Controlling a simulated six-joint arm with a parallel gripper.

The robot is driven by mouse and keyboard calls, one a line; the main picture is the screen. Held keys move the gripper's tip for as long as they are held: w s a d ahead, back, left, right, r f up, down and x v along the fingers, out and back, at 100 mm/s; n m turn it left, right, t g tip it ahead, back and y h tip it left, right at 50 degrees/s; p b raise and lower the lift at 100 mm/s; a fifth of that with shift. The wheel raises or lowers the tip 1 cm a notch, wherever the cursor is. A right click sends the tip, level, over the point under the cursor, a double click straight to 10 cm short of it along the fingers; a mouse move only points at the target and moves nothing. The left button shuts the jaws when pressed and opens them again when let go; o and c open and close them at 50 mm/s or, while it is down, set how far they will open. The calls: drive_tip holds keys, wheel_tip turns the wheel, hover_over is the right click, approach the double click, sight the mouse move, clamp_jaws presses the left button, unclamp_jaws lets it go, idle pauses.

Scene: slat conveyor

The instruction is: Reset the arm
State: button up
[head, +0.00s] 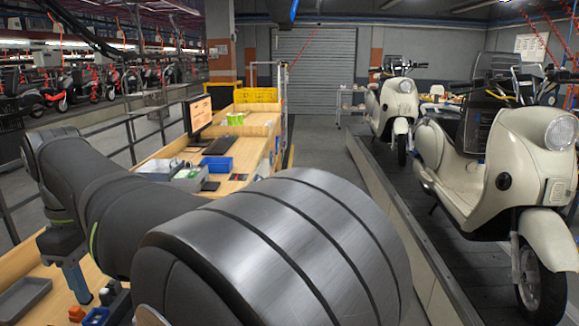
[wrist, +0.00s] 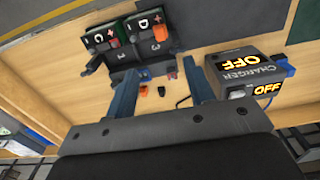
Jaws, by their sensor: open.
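My gripper (wrist: 159,70) is open in the wrist view, its two blue-grey fingers apart with nothing held between them. It points at a wooden bench where a black dock with slots marked C and D (wrist: 140,42) stands beyond the fingertips.
A black charger (wrist: 247,77) reading OFF sits right of the fingers. Small orange and black pieces lie near the dock.

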wheel_tip(320, 180, down, 16)
drive_tip(key=shift+r, duration=0.1)
drive_tip(key=shift+a+r, duration=0.1)
drive_tip(key=shift+r, duration=0.2)
wheel_tip(320, 180, up, 5)
drive_tip(key=shift+r, duration=0.1)
drive_tip(key=shift+w+a+r, duration=0.15)
drive_tip(key=shift+r, duration=0.2)
drive_tip(key=w+a+f, duration=0.3)
drive_tip(key=w+a, duration=0.2)
drive_tip(key=a, duration=0.4)
idle(0.9)
